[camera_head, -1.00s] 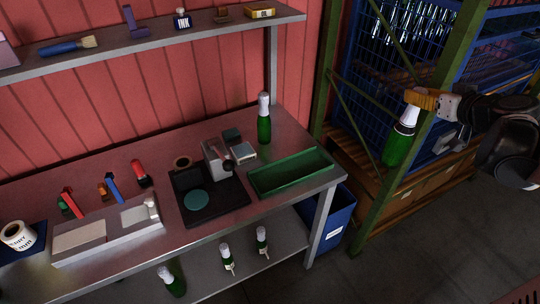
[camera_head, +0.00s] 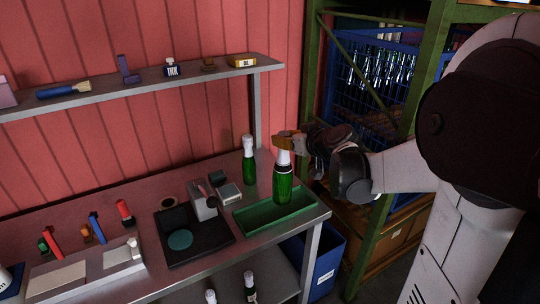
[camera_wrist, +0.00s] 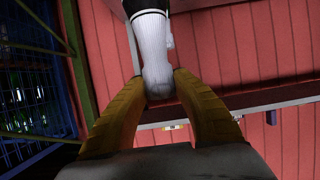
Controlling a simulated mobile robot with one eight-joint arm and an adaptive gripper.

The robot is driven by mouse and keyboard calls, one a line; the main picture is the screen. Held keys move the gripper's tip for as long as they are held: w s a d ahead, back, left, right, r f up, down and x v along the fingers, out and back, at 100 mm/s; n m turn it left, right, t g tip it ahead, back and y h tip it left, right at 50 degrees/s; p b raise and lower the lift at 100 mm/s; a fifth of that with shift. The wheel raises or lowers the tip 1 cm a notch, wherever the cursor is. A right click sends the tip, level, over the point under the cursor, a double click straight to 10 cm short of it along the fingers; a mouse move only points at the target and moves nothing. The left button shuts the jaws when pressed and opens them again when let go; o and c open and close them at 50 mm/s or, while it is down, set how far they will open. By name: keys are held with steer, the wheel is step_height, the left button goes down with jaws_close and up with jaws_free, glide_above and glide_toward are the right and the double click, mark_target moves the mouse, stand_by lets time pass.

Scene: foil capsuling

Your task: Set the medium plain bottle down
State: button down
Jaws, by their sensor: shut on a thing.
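The held bottle (camera_head: 283,187) is green with a white foil neck and a dark band. It is upright in the head view, over or in the green tray (camera_head: 247,223) at the right end of the bench; I cannot tell whether its base touches the tray. My gripper (camera_head: 289,142) is shut on the white neck near its top. In the wrist view the white neck (camera_wrist: 153,50) sits between the yellow fingers of my gripper (camera_wrist: 160,88). Another green bottle (camera_head: 249,165) with a white top stands behind the tray, to the left of the held one.
A black pad with a teal disc (camera_head: 180,239) and a small grey device (camera_head: 203,202) are left of the tray. A shelf (camera_head: 150,87) runs above the bench. A blue bin (camera_head: 325,262) is below right. Blue crates (camera_head: 370,85) stand in the rack behind my arm.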

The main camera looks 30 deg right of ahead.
mark_target(280, 153)
steer(key=shift+w+a+f, duration=0.7)
steer(key=shift+w+a, duration=0.05)
steer(key=shift+f+b, duration=1)
steer(key=shift+f, duration=1)
steer(key=shift+r, duration=0.1)
steer(key=c, duration=1.1)
jaws_free()
steer(key=shift+s, duration=0.1)
